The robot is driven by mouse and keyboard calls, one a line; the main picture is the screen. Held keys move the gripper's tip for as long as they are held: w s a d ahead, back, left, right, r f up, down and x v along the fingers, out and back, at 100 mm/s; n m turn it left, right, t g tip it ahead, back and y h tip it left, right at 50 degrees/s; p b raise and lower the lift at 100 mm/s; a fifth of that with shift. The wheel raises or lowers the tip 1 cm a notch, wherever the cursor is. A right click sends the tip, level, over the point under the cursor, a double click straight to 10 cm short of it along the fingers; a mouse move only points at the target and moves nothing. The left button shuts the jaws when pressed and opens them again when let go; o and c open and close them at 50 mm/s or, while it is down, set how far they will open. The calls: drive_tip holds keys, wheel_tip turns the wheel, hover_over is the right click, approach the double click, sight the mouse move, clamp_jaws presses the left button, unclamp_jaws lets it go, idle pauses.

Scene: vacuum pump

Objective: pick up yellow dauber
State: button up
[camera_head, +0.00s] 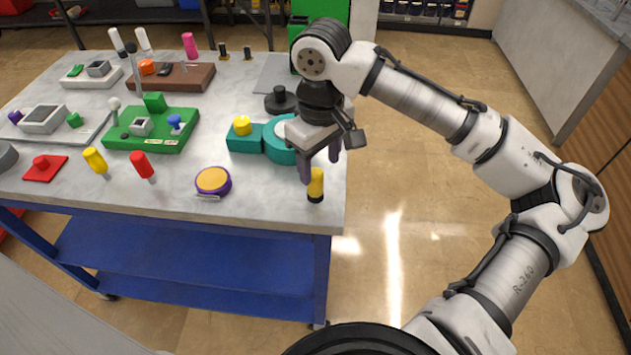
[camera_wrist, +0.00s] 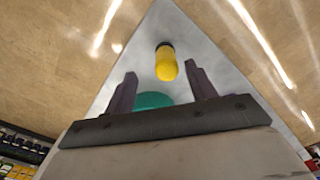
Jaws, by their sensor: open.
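The yellow dauber (camera_head: 316,184), a yellow cylinder with a black lower end, stands upright near the front right corner of the table. In the wrist view the yellow dauber (camera_wrist: 166,64) lies beyond the fingertips, roughly centred between them. My gripper (camera_head: 320,169) is open and empty, pointing down just above and behind the dauber in the head view. My gripper (camera_wrist: 160,71) also shows in the wrist view with its two dark fingers apart. I cannot tell whether either finger touches the dauber.
The teal pump part (camera_head: 246,138) sits just behind my gripper, with a black knob-like piece (camera_head: 280,100) beyond it. A purple and yellow round tape (camera_head: 213,181) lies to the left. The table's edge is close.

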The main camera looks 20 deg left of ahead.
sight(315, 184)
drive_tip(key=shift+s+a+f+p, duration=0.1)
drive_tip(key=shift+f+p, duration=0.15)
drive_tip(key=shift+f, duration=0.8)
drive_tip(key=shift+s+a+f+p, duration=0.1)
drive_tip(key=shift+s+f+p, duration=0.1)
drive_tip(key=shift+f, duration=0.9)
drive_tip(key=shift+s+a+f+p, duration=0.1)
drive_tip(key=shift+f+p, duration=0.15)
drive_tip(key=shift+f, duration=0.8)
drive_tip(key=c, duration=1.1)
drive_tip(key=shift+w+r, duration=0.1)
drive_tip(key=shift+r, duration=0.05)
wheel_tip(315, 184, up, 20)
drive_tip(key=b, duration=0.1)
drive_tip(key=shift+b, duration=0.3)
